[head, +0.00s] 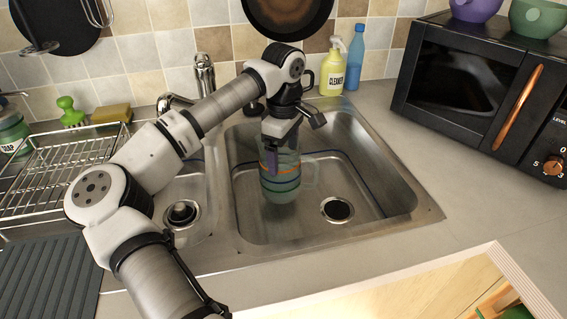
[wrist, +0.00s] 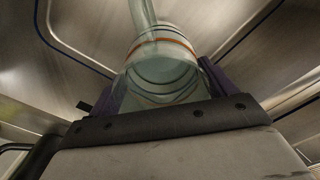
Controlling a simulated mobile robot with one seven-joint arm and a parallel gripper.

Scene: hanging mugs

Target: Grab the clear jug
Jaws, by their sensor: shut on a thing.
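The clear jug (head: 281,183) is see-through and greenish, with an orange band and dark bands around it and a handle on its right side. It is in the right sink basin, roughly upright; I cannot tell whether its base touches the basin floor. My gripper (head: 283,160) reaches down from above and is shut on the upper part of the jug. In the wrist view the jug (wrist: 165,72) lies between the two purple fingers of my gripper (wrist: 163,88), with its orange band and handle showing.
The steel sink basin (head: 400,190) surrounds the jug, with a drain (head: 337,209) to its right. A faucet (head: 203,75), a yellow cleaner bottle (head: 332,72) and a blue bottle (head: 355,58) stand behind. A microwave (head: 470,85) is at right, a dish rack (head: 60,165) at left.

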